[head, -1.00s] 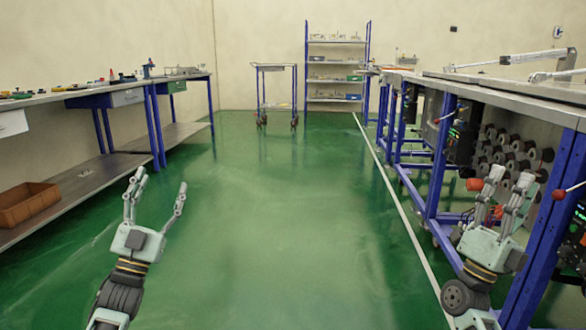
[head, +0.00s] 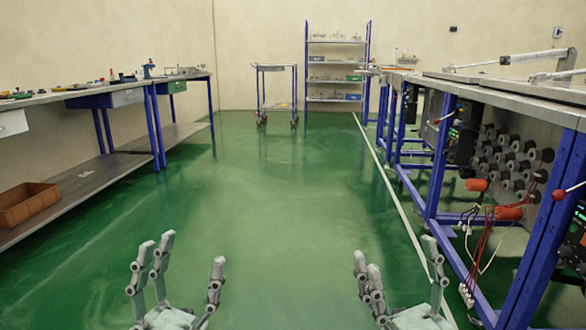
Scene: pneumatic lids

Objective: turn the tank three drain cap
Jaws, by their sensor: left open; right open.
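I cannot pick out the tank three drain cap in this view. Under the right bench are several grey round-ended cylinders (head: 505,160), and I cannot tell whether any is a tank or cap. An orange-red cylinder (head: 477,185) and another orange-red cylinder (head: 509,213) sit below them. My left gripper (head: 187,264) is open and empty over the green floor at the bottom left. My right gripper (head: 403,265) is open and empty at the bottom, left of the right bench and apart from it.
The right bench (head: 483,85) has blue legs, dark control boxes, hanging red and white cables (head: 484,245) and a red-ball lever (head: 558,194). A left bench (head: 75,97) holds small parts, with a brown bin (head: 28,203) below. A trolley (head: 277,68) and shelf rack (head: 337,43) stand behind. The middle floor is clear.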

